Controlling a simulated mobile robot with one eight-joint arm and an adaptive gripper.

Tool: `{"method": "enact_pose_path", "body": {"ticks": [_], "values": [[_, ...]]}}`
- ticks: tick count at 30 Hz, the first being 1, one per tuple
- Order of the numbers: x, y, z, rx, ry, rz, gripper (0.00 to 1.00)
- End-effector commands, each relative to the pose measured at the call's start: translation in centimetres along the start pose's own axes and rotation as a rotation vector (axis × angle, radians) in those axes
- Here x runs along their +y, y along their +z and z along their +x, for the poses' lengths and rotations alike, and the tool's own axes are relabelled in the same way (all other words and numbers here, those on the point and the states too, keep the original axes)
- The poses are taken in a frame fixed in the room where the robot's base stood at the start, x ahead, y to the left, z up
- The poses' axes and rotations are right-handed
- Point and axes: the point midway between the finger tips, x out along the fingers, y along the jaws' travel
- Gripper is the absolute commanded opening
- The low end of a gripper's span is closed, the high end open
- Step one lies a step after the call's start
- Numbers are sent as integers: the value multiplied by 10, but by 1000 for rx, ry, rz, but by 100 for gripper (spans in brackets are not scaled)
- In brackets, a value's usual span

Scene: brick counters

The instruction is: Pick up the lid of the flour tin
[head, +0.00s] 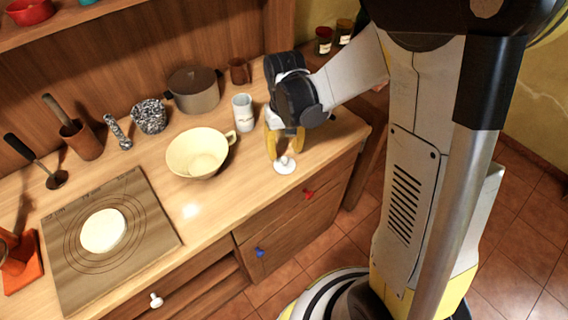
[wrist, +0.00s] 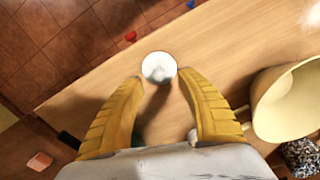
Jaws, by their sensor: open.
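The lid (head: 285,166) is a small white disc with a knob. It lies on the counter near the front edge, apart from the tin. In the wrist view the lid (wrist: 159,66) shows just beyond my fingertips, near the middle. My gripper (head: 285,155) points down over the lid with its yellow fingers apart. It also shows in the wrist view (wrist: 160,79), open, with nothing held between the fingers. The flour tin (head: 243,112) appears to be the pale upright cylinder on the counter, left of and behind my gripper; any label is too small to read.
A cream bowl (head: 198,153) with a handle stands left of my gripper; it is at the right in the wrist view (wrist: 288,103). A brown pot (head: 194,90) stands behind. A board (head: 150,215) with dough lies at left. The counter around the lid is clear.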

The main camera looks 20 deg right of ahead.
Motion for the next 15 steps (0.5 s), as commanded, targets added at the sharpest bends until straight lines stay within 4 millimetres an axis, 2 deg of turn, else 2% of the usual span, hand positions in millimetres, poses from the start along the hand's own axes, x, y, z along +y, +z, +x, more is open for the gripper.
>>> {"method": "enact_pose_path", "body": {"ticks": [9,15], "values": [[2,0,46,1,0,0,44],[2,0,49,1,0,0,44]]}}
